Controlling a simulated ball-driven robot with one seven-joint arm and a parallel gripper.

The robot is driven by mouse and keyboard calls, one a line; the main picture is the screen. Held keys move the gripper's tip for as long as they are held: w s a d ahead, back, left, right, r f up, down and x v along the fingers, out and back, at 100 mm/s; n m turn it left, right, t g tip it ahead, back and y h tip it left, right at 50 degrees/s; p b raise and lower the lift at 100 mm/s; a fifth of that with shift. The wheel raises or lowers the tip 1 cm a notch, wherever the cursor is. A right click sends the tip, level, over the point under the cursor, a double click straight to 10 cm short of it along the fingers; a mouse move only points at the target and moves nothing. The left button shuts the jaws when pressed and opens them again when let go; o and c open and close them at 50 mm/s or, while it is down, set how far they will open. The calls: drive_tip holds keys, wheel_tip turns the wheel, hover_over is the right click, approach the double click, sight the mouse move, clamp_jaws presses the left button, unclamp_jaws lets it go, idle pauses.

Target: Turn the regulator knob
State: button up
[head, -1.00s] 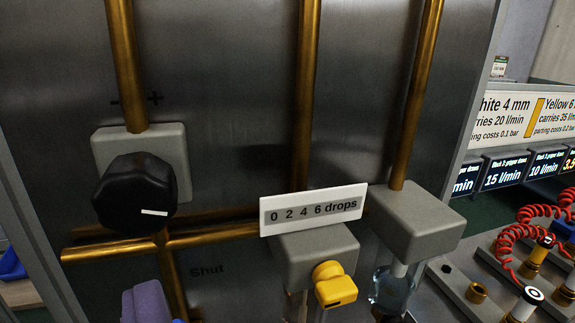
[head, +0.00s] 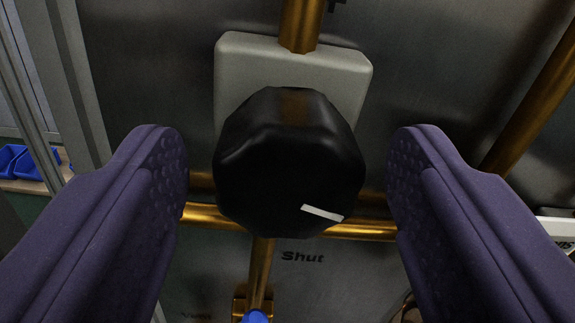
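The regulator knob (head: 285,160) is black, faceted and roughly round, in the middle of the head view. A white mark (head: 322,213) sits on its lower right face. The knob is mounted on a grey block (head: 340,75) on the metal panel. My gripper (head: 288,165) is open, with one purple finger on each side of the knob. Gaps show between the knob and both fingers, so neither appears to touch it. How deep the fingertips reach relative to the knob cannot be told.
A vertical brass pipe (head: 300,25) enters the block from above. A horizontal brass pipe (head: 360,231) runs behind and below the knob. "Shut" is printed on the panel (head: 350,280) below. Another brass pipe (head: 535,100) stands at right. Blue bins (head: 25,165) are at far left.

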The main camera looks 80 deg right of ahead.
drive_tip(key=c, duration=1)
drive_tip(key=shift+m+b, duration=0.3)
drive_tip(key=shift+b, duration=0.05)
drive_tip(key=m+b, duration=0.3)
drive_tip(key=shift+f+m, duration=0.15)
drive_tip(key=shift+m, duration=0.15)
drive_tip(key=m+b, duration=0.4)
drive_tip(key=shift+s+b, duration=0.1)
drive_tip(key=shift+b, duration=0.25)
drive_tip(key=m+b, duration=0.4)
drive_tip(key=shift+m, duration=0.4)
drive_tip(key=shift+m+b, duration=1.65)
drive_tip(key=shift+m, duration=0.05)
